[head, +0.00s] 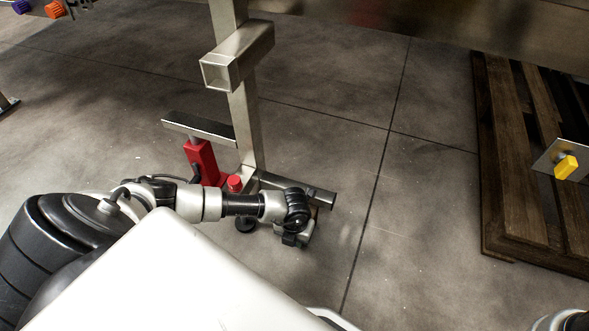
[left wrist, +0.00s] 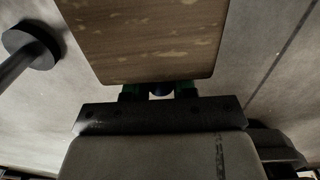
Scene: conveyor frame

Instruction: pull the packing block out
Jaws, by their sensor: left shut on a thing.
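The packing block (left wrist: 150,42) is a pale brown wooden piece with worn, lighter patches, filling the top middle of the left wrist view. My left gripper (left wrist: 158,91) is shut on its near end; the dark, greenish fingers are partly hidden beneath the block. In the head view my left gripper (head: 297,236) is low by the floor, beside the foot of the steel leg (head: 245,125). I cannot make out the block clearly there, as my wrist and the leg's foot bar (head: 318,196) cover that spot. My right gripper is out of view.
A red jack (head: 203,162) stands left of the leg, beneath a steel bar (head: 198,128). A round black foot pad (head: 246,226) is close to my left wrist; a round pad (left wrist: 30,46) shows in the wrist view. A wooden pallet (head: 497,150) lies right. Floor between is clear.

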